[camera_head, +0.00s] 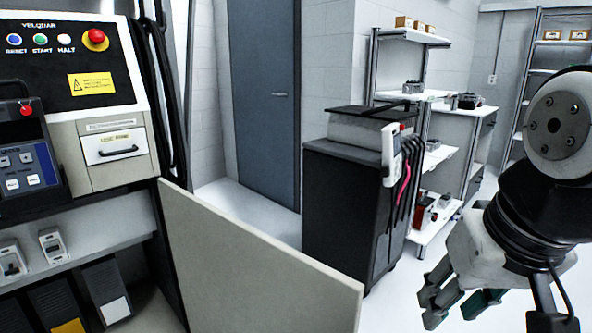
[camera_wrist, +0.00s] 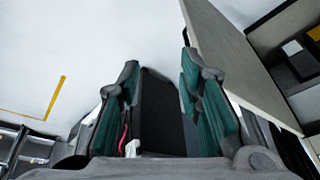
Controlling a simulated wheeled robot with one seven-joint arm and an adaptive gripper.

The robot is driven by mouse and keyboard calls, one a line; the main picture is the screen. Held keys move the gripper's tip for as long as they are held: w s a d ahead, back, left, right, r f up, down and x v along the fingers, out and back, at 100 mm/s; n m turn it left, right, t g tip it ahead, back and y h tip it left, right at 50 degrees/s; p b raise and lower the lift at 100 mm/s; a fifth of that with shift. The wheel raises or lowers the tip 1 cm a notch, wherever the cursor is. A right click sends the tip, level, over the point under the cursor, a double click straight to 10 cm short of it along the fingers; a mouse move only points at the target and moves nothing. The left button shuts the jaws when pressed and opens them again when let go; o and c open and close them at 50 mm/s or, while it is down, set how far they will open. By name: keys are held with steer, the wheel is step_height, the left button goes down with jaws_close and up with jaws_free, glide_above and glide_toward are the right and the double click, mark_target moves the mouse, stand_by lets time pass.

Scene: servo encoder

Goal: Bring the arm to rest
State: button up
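My gripper (camera_head: 458,300) hangs at the lower right of the head view, fingers pointing down and to the left. Its two green-padded fingers stand apart. In the wrist view, my gripper (camera_wrist: 160,72) shows a clear gap between the fingers, with nothing held. The dark cart seen through that gap lies beyond the fingertips. My arm is bent, its round grey joint and black wrist above the gripper at the right edge. The rest of the arm is out of frame.
A beige panel (camera_head: 260,265) juts out from the control console (camera_head: 75,65) on the left. The black cart (camera_head: 345,210) with hanging cables stands left of my gripper. White shelving (camera_head: 408,97) stands behind it. A yellow floor line (camera_wrist: 53,98) and open pale floor show in the wrist view.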

steer(key=s+d+f+g, duration=0.1)
steer(key=s+f+g, duration=0.35)
steer(key=s, duration=0.95)
step_height(320, 180, up, 23)
steer(key=n+t+p, duration=0.1)
steer(key=t+p, duration=0.3)
steer(key=p, duration=1.8)
steer(key=shift+w+r+t, duration=0.2)
steer(key=shift+w+t, duration=0.1)
steer(key=shift+t, duration=0.05)
